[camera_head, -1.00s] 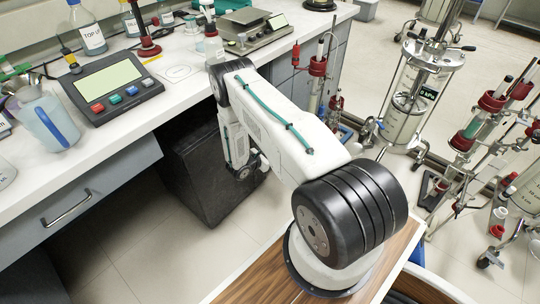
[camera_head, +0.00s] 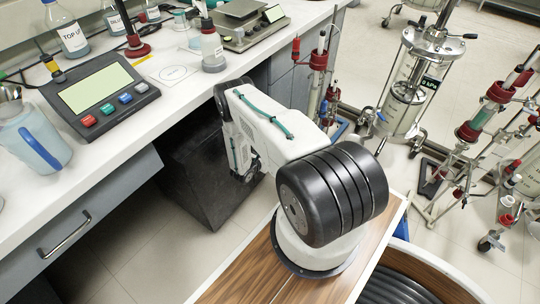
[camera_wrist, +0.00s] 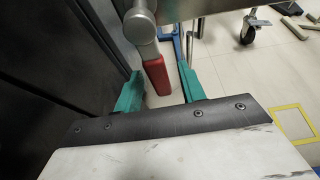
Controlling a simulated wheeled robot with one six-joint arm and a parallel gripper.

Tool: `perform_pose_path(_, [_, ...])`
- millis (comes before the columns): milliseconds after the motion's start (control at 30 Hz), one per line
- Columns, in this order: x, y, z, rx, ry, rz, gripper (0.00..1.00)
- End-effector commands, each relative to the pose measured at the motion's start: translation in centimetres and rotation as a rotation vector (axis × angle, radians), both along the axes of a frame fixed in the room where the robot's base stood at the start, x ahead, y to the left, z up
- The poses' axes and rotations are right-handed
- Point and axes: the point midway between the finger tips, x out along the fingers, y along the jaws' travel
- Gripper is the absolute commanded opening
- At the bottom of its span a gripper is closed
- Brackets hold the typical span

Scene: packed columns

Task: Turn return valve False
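In the wrist view a red-sleeved lever (camera_wrist: 156,75) hangs from a round grey metal joint (camera_wrist: 140,27), apparently a valve handle. No label shows whether it is the return valve. My gripper (camera_wrist: 159,70) has two green fingers standing wide apart, one on each side of the red lever. The lever's lower end lies between them in the picture, with gaps on both sides. I cannot tell its depth relative to the fingertips. In the head view my arm folds down beside the bench, and its fingers are hidden.
A dark cabinet wall (camera_wrist: 48,75) stands close on the left in the wrist view. A metal edge crosses the top, and a caster (camera_wrist: 250,28) stands right. In the head view, the bench (camera_head: 185,100) is left and glass columns (camera_head: 412,85) stand right.

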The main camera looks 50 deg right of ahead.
Motion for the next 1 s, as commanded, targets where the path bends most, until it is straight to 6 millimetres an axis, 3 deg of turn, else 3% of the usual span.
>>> perform_pose_path(200, [0.1, -2.1, -0.9, 0.001, 0.000, -0.001, 0.40])
perform_pose_path(500, [0.3, -2.2, -1.0, 0.000, 0.000, 0.003, 0.40])
perform_pose_path(667, [0.3, -2.1, -1.0, 0.000, 0.000, 0.003, 0.00])
perform_pose_path(1000, [1.0, -0.8, -1.0, -0.002, 0.028, 0.024, 0.00])
